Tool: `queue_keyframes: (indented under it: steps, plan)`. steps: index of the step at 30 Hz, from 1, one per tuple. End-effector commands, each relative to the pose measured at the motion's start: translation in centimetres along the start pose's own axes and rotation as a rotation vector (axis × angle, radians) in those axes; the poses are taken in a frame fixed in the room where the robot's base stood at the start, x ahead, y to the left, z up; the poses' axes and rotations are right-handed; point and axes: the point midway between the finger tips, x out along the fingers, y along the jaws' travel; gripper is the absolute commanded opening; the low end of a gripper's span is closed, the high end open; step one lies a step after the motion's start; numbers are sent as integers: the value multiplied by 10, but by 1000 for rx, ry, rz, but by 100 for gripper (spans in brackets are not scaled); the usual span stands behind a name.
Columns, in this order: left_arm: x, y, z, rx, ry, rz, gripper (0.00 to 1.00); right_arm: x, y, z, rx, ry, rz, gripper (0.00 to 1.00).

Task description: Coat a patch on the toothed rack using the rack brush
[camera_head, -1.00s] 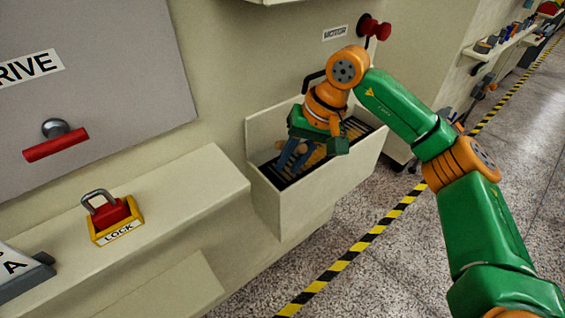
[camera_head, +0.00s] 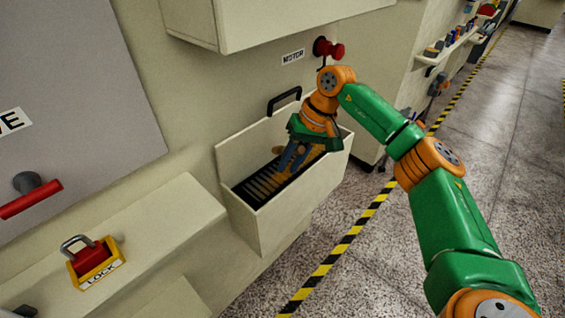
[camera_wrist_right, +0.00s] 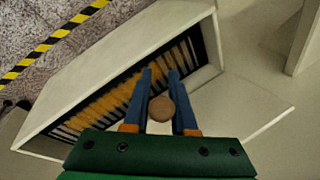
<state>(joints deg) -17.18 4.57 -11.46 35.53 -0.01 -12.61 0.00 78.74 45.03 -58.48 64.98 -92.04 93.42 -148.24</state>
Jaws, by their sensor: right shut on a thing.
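The toothed rack (camera_head: 262,184) lies inside an open cream trough (camera_head: 292,207), a row of light teeth on a dark bed. In the right wrist view, yellow-orange colour covers much of the middle of the rack (camera_wrist_right: 100,105). My right gripper (camera_head: 290,160) is over the rack toward the trough's right part. Its blue fingers are shut on the rack brush, whose round wooden handle end (camera_wrist_right: 161,108) shows between them in the right wrist view. The brush's bristles are hidden, so contact with the teeth cannot be told. My left gripper is not in view.
A dark handle (camera_head: 284,98) stands at the trough's back wall. A red knob (camera_head: 327,47) by the MOTOR label is above. A yellow LOCK block with a red padlock (camera_head: 92,258) sits on the ledge at left. A cabinet overhangs the trough.

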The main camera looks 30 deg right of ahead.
Motion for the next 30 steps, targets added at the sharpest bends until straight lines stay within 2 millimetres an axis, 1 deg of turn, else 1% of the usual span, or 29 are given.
queue_keyframes:
  steps: [1, 7, 9, 12, 18, 26, 30]
  plan:
    - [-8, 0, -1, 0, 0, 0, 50, -5, 3, -4, 4, -1, 0, 0]
    - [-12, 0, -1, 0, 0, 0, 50, -5, 12, -9, 0, -1, 0, 0]
    - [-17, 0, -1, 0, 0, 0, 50, -8, 15, -12, 2, -1, -1, 0]
    - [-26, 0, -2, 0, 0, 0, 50, -12, 25, -19, 5, 0, -1, 0]
    - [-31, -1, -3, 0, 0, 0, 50, -13, 38, -28, 0, 0, 0, 0]
    - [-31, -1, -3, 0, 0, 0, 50, -12, 39, -28, -1, 0, 0, 0]
    - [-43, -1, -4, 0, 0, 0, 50, -24, 34, -29, -1, 0, 0, 0]
